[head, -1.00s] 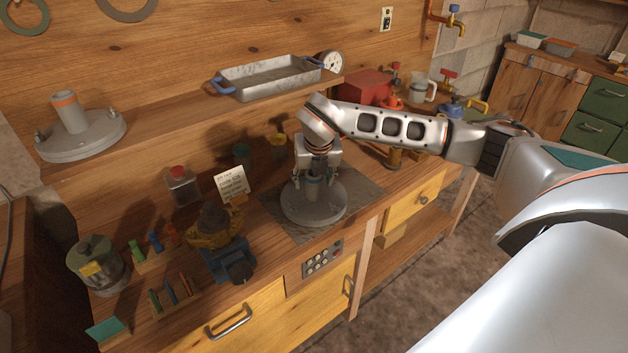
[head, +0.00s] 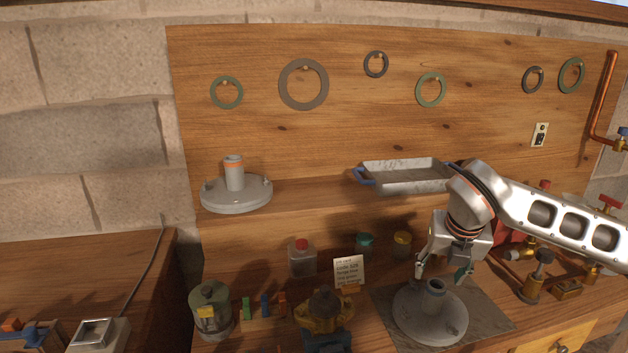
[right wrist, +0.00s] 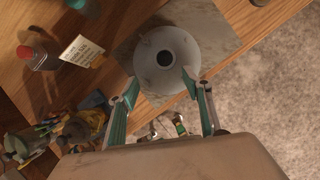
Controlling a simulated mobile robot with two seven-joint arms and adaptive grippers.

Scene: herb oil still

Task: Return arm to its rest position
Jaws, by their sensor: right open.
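My right gripper (head: 441,271) is open and empty, its fingers pointing down over a grey round flanged piece with a short hollow neck (head: 430,318). In the right wrist view the open fingers (right wrist: 160,80) spread apart, with the piece (right wrist: 165,62) beyond and between their tips and the neck's dark hole facing the camera. The piece sits upright on a dark metal plate (head: 490,318) on the bench. My right arm reaches in from the right in the head view. My left gripper is not in view.
A similar flanged piece (head: 236,195) stands on the shelf, beside a metal tray (head: 405,178) close behind my right wrist. A note card (head: 349,271), a red-capped bottle (head: 302,260) and a lidded pot (head: 211,310) stand to the left. Brass valves (head: 532,285) stand at right.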

